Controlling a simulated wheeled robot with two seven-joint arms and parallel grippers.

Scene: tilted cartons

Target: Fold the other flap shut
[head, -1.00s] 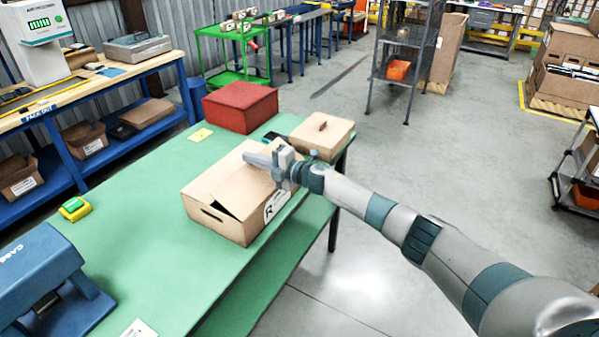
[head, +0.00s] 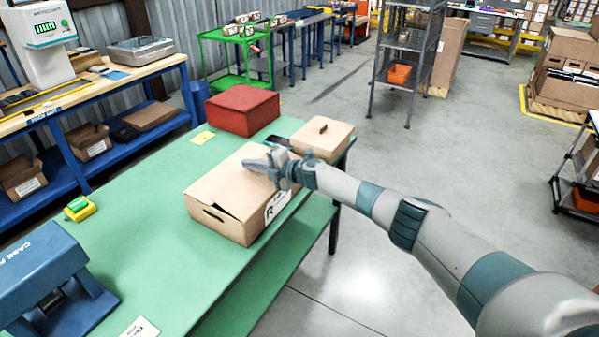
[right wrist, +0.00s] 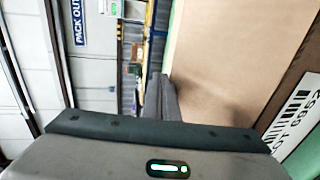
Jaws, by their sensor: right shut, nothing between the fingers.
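The tan carton (head: 222,197) sits on the green table, with a hand hole in its near end and a label on its right side. Its top flap lies almost flat, with a thin dark gap along the near edge. My right gripper (head: 257,166) is shut and empty over the carton's top, at or just above the flap; I cannot tell whether it touches. The right wrist view shows its fingers (right wrist: 161,98) beside the tan carton board (right wrist: 225,60). The gripper hides part of the carton's far top. My left gripper is not in view.
A red box (head: 243,109) and a smaller tan box (head: 322,138) with a dark slot stand behind the carton. A blue machine (head: 45,275) and a yellow-green device (head: 80,208) are at the left. The green table (head: 150,245) is bare between them and the carton.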

